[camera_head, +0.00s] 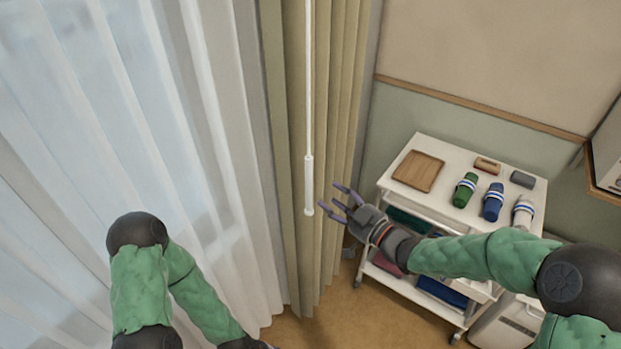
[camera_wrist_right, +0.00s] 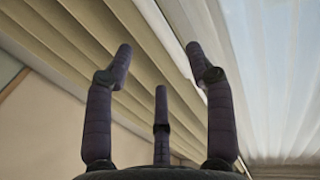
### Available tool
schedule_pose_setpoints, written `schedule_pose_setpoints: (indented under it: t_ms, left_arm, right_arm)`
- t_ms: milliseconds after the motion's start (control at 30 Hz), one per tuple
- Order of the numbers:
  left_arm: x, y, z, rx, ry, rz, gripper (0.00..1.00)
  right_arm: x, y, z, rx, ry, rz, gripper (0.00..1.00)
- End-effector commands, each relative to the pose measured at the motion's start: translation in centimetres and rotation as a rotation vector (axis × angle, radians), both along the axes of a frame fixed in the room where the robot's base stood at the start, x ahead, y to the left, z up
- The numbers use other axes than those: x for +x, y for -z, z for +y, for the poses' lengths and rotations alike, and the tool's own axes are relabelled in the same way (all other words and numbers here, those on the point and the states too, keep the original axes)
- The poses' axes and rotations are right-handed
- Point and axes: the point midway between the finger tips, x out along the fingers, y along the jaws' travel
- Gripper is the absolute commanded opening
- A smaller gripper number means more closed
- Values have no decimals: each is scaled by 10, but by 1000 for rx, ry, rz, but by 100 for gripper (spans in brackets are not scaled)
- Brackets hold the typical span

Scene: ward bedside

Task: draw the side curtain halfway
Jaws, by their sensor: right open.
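The side curtain (camera_head: 334,130) is a beige, pleated drape hanging bunched in the middle of the head view. A white draw wand (camera_head: 308,185) with a thicker handle hangs in front of it. My right gripper (camera_head: 340,200) is open and empty, just right of the wand handle and apart from it. In the right wrist view my right gripper (camera_wrist_right: 158,75) has its fingers spread, with the beige curtain (camera_wrist_right: 70,45) behind and to the left. My left arm comes in at lower left, and its gripper is out of the frame.
Sheer white curtains (camera_head: 120,120) cover the window at left. A white trolley (camera_head: 440,150) stands at right, with a wooden tray (camera_head: 418,171), a green roll (camera_head: 465,190) and a blue roll (camera_head: 493,201) on top. My right forearm passes over its front. Some floor (camera_head: 330,325) is clear below the curtain.

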Motion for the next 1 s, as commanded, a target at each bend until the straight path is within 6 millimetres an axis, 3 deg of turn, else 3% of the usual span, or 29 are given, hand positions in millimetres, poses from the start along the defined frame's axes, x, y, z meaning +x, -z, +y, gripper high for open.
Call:
schedule_pose_setpoints:
  t_ms: [500, 967, 1000]
  left_arm:
    - [0, 0, 0, 0, 0, 0, 55]
    - [0, 0, 0, 0, 0, 0, 55]
    - [0, 0, 0, 0, 0, 0, 55]
  right_arm:
    - [60, 1, 56, -1, 1, 2, 55]
    - [69, 1, 63, -1, 2, 2, 55]
    - [69, 1, 63, -1, 2, 2, 47]
